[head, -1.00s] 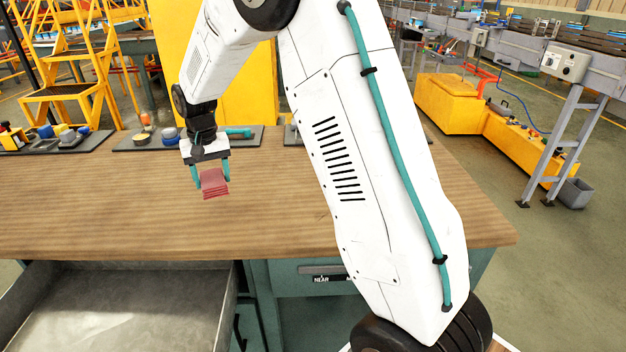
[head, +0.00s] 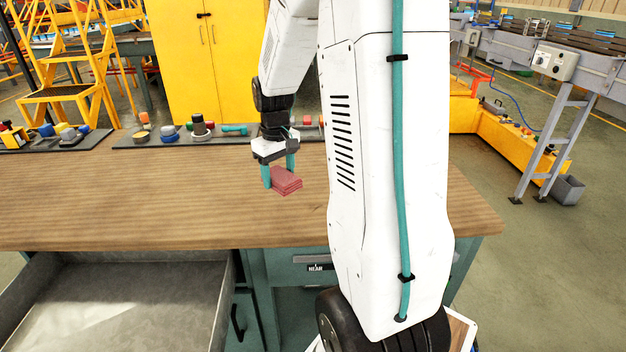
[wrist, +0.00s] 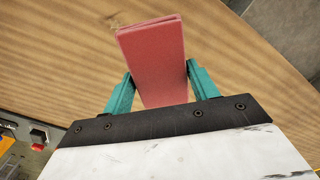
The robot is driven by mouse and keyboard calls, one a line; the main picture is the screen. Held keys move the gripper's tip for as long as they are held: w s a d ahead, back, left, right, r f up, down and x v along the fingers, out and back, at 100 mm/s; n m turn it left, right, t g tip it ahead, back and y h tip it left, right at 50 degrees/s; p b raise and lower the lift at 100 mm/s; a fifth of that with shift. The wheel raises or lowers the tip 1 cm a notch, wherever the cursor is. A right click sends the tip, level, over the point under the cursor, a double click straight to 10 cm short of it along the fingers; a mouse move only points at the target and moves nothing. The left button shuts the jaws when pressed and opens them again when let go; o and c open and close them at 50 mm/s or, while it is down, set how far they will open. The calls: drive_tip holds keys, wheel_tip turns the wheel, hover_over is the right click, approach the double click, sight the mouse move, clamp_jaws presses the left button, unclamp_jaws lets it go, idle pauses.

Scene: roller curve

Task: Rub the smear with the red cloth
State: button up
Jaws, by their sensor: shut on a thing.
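The red cloth (head: 286,182) is a folded, layered pad. My gripper (head: 279,176) is shut on it, with a teal finger on each side, over the wooden worktop (head: 130,205). In the wrist view the cloth (wrist: 155,55) sticks out between the two teal fingers (wrist: 160,90). I cannot tell whether the cloth touches the wood or hangs just above it. I make out no clear smear on the worktop; a small darker mark (wrist: 113,22) shows on the wood beside the cloth in the wrist view. My arm hides part of the worktop.
A dark tray (head: 150,142) with several knobs and small items lies along the back edge. An open, empty metal drawer (head: 130,300) juts out at the front left. The worktop's left part is clear. A yellow cabinet (head: 190,60) stands behind.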

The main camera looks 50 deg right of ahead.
hover_over(313, 214)
drive_tip(key=shift+n, duration=0.4)
drive_tip(key=shift+s+f, duration=0.15)
drive_tip(key=shift+f, duration=3.85)
drive_tip(key=shift+w+d, duration=0.4)
drive_tip(key=shift+w, duration=0.1)
drive_tip(key=shift+c, duration=0.3)
drive_tip(key=shift+w+d+f, duration=0.2)
drive_tip(key=shift+d+f, duration=0.1)
drive_tip(key=shift+d, duration=0.05)
drive_tip(key=shift+w+d+r, duration=0.15)
drive_tip(key=shift+d, duration=0.25)
drive_tip(key=shift+w+d, duration=0.2)
drive_tip(key=shift+w, duration=0.1)
drive_tip(key=shift+w+d, duration=0.2)
drive_tip(key=shift+d, duration=0.2)
drive_tip(key=shift+a, duration=0.35)
drive_tip(key=shift+s+a, duration=1.3)
drive_tip(key=shift+a, duration=0.15)
wheel_tip(313, 214, up, 2)
drive_tip(key=shift+w+r, duration=0.1)
drive_tip(key=shift+r, duration=0.05)
drive_tip(key=shift+d+r, duration=0.1)
drive_tip(key=shift+r, duration=2.75)
